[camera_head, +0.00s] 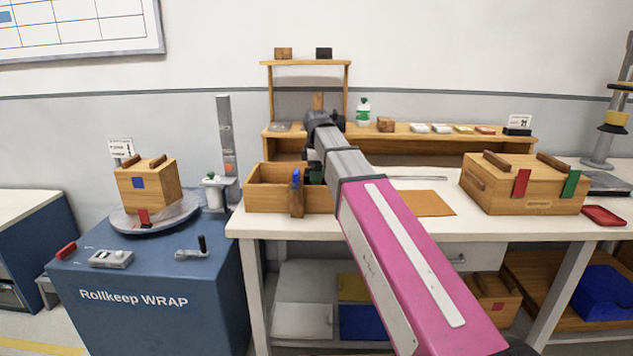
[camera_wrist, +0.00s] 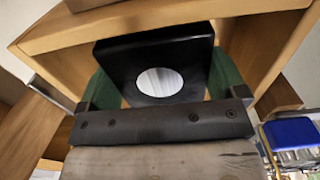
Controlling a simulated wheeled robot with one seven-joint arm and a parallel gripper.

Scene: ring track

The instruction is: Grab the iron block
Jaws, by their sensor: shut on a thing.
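In the wrist view, my gripper (camera_wrist: 163,78) is shut on a black block (camera_wrist: 160,50) with a pale round spot on its near face. The green finger pads lie along its left and right sides. Pale wooden boards are behind and around the block. In the head view, my arm reaches over the bench to the open wooden box (camera_head: 262,200). A dark green part of my gripper (camera_head: 315,173) shows at the box; the held block is hidden there. Another small black block (camera_head: 323,54) sits on the high shelf, beside a brown block (camera_head: 283,54).
A lidded wooden box (camera_head: 490,190) stands on the bench at the right, with a red tray (camera_head: 604,215) beside it. A blue wrapping machine (camera_head: 150,285) stands at the left with a wooden box (camera_head: 147,187). An orange mat (camera_head: 425,204) lies on the bench middle.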

